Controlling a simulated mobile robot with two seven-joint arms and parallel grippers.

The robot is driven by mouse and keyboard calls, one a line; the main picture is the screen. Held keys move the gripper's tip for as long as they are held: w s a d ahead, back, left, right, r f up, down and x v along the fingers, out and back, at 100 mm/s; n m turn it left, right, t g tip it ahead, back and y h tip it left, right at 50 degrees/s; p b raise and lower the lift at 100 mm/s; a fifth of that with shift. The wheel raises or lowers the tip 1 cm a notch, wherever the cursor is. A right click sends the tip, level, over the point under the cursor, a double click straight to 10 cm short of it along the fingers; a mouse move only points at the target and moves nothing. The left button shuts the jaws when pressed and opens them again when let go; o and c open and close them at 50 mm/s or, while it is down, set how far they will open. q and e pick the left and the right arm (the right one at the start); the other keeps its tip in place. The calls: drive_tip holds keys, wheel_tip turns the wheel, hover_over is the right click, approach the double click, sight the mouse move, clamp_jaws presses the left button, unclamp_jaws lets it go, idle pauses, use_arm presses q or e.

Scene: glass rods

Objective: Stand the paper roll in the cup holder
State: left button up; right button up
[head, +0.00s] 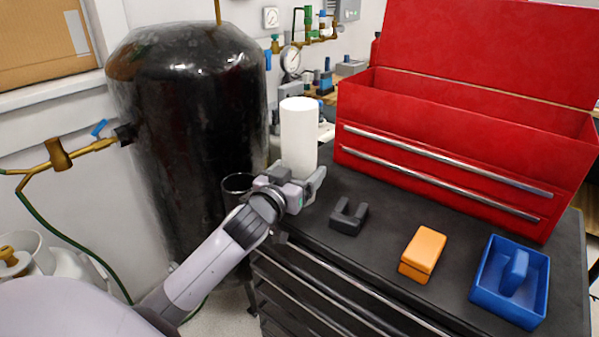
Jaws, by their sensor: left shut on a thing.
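The white paper roll (299,132) stands upright near the back left of the black cart top. My left gripper (302,181) is shut on its lower end, and the fingers hide the roll's base. I cannot tell whether the roll touches the cart top. A dark ring that looks like the cup holder (238,183) shows left of the gripper, beside the cart and in front of the black tank. My wrist partly hides it, and nothing shows standing in it. My right gripper is not in view.
On the top are a dark notched block (349,216), an orange box (423,252) and a blue tray (488,290) holding a blue piece. A black tank (195,115) stands at left.

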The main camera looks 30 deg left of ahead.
use_arm(q)
drive_tip(key=shift+f, duration=0.1)
drive_tip(key=o, duration=1.1)
drive_tip(key=shift+r, duration=0.25)
drive_tip(key=shift+s+d+f, duration=0.1)
drive_tip(key=shift+s+f, duration=0.05)
drive_tip(key=shift+s, duration=0.2)
drive_tip(key=s, duration=0.7)
drive_tip(key=s+d+b, duration=0.1)
drive_tip(key=s, duration=0.3)
drive_tip(key=shift+s+d, duration=0.1)
